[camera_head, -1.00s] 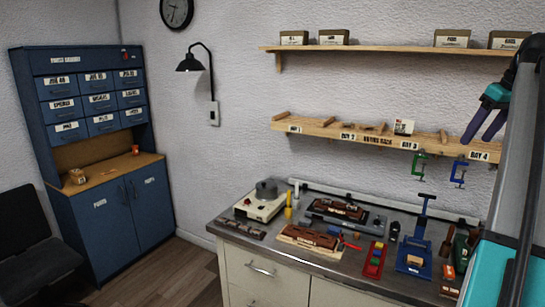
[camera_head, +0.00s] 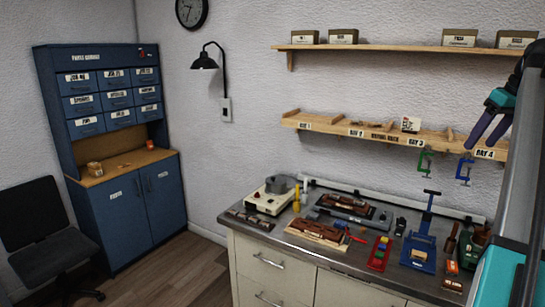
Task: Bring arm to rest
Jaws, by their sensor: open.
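My gripper (camera_head: 481,142) shows at the right edge of the view, with dark purple fingers on a teal body. Its fingers are apart and point down and to the left, with nothing seen between them. It hangs in front of the wall, and in the picture it overlaps the right end of the rack near the DAY 4 label. Most of my arm is cut off by the right edge.
A workbench (camera_head: 266,262) holds tools, trays and wooden parts. Above it are a labelled rack (camera_head: 342,131) with green and blue clamps, and a shelf (camera_head: 400,47) with boxes. A blue cabinet (camera_head: 126,215) and black chair (camera_head: 40,228) stand left. Floor between is clear.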

